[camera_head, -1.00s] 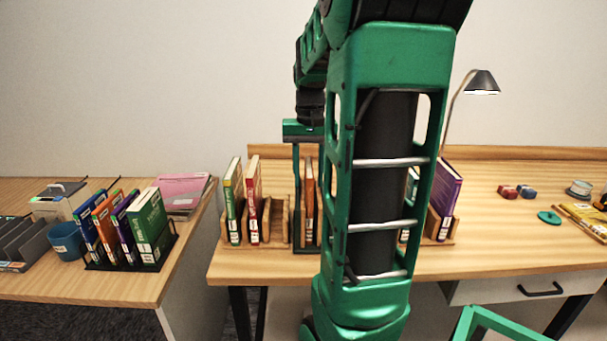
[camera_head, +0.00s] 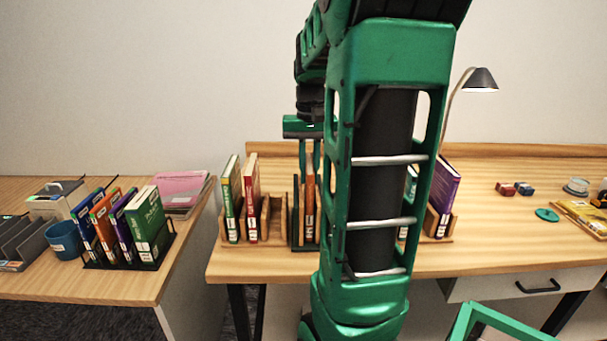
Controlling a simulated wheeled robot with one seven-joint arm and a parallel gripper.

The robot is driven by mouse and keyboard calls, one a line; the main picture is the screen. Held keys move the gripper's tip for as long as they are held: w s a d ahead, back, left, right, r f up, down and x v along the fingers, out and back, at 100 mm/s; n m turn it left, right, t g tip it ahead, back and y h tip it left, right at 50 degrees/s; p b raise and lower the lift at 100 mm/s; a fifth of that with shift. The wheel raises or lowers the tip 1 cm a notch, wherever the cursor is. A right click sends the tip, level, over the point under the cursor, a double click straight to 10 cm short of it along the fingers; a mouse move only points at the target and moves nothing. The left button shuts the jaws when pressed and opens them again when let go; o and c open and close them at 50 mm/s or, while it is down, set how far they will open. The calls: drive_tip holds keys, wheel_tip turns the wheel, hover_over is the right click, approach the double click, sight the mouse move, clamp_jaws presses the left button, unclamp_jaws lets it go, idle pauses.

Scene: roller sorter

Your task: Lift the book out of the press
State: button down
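The press (camera_head: 296,215) is a dark green holder on the right-hand desk. A thin orange-brown book (camera_head: 309,210) stands upright in it, spine towards me. My gripper (camera_head: 309,170) points down from above, its two green fingers on either side of the book's upper part. The fingers have drawn in close and appear shut on the book. My own arm hides the right side of the press and what stands just beyond it.
A wooden rack with a green-yellow book (camera_head: 231,200) and a red book (camera_head: 252,200) stands close on the left. A purple book (camera_head: 445,198) stands to the right. The left desk holds a black rack of books (camera_head: 160,262). A lamp (camera_head: 481,80) stands at the back right.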

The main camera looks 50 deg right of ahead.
wheel_tip(320, 180, up, 14)
drive_tip(key=shift+f, duration=0.15)
idle(1.4)
